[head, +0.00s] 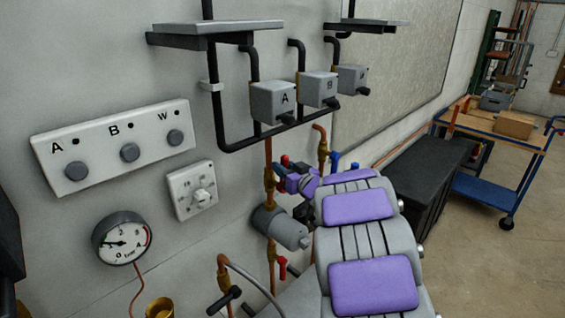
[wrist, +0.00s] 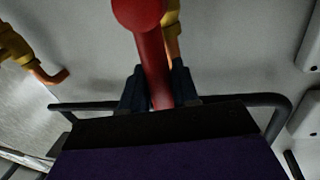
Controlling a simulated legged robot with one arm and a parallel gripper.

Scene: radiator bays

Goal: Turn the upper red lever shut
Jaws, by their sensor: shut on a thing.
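The upper red lever (head: 284,160) shows only as a small red end on the copper pipe, behind my arm's wrist in the head view. In the wrist view the red lever (wrist: 152,60) runs between the two dark fingers of my gripper (wrist: 158,92), with its rounded end at the top edge. My gripper is shut on it. A brass valve body (wrist: 172,20) shows just behind the lever. A lower red lever (head: 282,268) hangs on the pipe below the grey cylinder (head: 281,228). My wrist hides most of the upper lever's valve in the head view.
A blue lever (head: 335,160) sits on the neighbouring pipe, close to my arm. Grey boxes (head: 273,102) and dark pipes are above. A pressure gauge (head: 122,238) and knob panel (head: 115,145) are at left. A black cabinet (head: 428,170) and blue cart (head: 490,190) stand right.

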